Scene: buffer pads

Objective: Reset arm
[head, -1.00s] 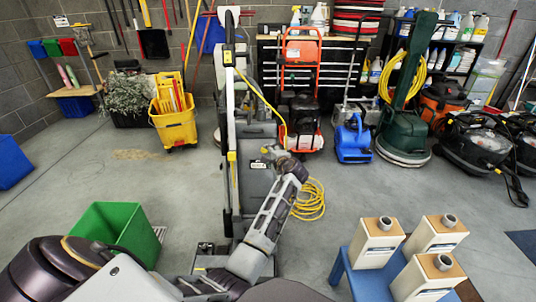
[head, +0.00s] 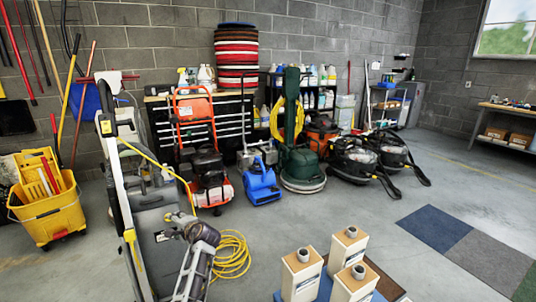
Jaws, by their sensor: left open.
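My left arm rises from the bottom edge in the head view, left of the middle. Its gripper (head: 176,226) points up and away, in front of a grey upright floor machine (head: 158,240). The fingers are small and dark against the machine; they look open, with nothing seen between them. A stack of red, white and black round buffer pads (head: 235,55) stands on top of the black tool chest at the back wall, far from the gripper. My right gripper is out of view.
A coiled yellow cord (head: 232,256) lies on the floor. A yellow mop bucket (head: 50,212) is at left. A blue blower (head: 261,182) and floor machines line the back. Carpet tiles (head: 440,229) and clear floor lie at right.

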